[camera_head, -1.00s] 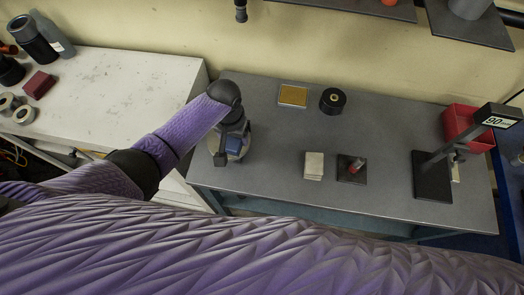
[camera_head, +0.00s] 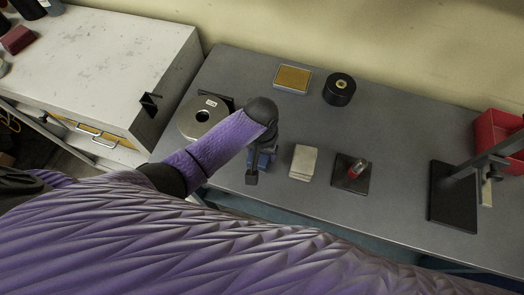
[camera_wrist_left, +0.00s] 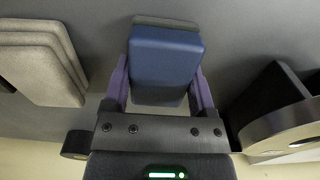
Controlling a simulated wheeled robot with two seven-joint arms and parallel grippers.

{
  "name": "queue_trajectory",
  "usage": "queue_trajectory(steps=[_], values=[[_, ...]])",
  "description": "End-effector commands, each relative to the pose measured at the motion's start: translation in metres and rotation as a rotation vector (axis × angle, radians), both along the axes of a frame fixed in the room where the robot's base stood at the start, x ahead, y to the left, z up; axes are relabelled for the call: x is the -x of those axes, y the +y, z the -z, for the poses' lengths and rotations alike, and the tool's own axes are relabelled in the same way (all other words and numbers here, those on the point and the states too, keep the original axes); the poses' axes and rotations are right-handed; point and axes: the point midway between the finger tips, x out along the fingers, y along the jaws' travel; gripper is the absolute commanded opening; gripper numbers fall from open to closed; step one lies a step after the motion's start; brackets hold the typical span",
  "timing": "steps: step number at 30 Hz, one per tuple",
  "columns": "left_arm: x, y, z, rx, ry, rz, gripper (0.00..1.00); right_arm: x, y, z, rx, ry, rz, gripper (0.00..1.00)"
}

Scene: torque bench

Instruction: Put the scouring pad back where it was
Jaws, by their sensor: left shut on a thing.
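My left gripper (camera_head: 259,166) is over the grey bench, between a round metal disc and a stack of pale pads. It is shut on a blue block with a grey layer at one end, which I take as the scouring pad (camera_wrist_left: 166,62). In the left wrist view the block sits between the two purple fingers of the left gripper (camera_wrist_left: 160,82). In the head view the arm partly hides the block, and only some blue (camera_head: 263,160) shows. I cannot tell whether it touches the bench. My right gripper is not in view.
The pale stack (camera_head: 303,162) is close right of the gripper; the metal disc (camera_head: 190,122) is left. Behind are a yellow-topped tray (camera_head: 292,78) and black roll (camera_head: 339,89). A dark plate with a red piece (camera_head: 351,174) and a stand (camera_head: 452,199) are right.

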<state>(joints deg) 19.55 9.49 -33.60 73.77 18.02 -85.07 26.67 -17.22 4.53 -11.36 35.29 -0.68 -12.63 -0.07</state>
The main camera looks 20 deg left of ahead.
Motion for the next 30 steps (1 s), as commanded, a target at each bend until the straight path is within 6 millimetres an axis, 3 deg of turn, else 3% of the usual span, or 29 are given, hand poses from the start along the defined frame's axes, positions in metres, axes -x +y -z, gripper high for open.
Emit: queue_trajectory(steps=[7, 8, 12, 20, 30], values=[[0.0, 0.0, 0.002, 0.001, 0.0, 0.0, 0.18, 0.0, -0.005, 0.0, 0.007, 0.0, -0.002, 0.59], [0.0, 0.0, 0.002, 0.0, 0.0, 0.0, 0.75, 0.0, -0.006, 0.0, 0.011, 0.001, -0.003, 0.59], [0.0, 0.0, 0.001, 0.0, 0.0, 0.0, 1.0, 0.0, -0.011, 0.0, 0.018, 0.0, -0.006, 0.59], [-0.001, 0.0, -0.006, 0.001, -0.002, 0.0, 1.0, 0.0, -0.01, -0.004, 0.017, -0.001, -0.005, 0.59], [-0.001, 0.0, -0.098, 0.003, -0.004, 0.0, 1.0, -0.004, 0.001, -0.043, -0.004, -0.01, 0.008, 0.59]])
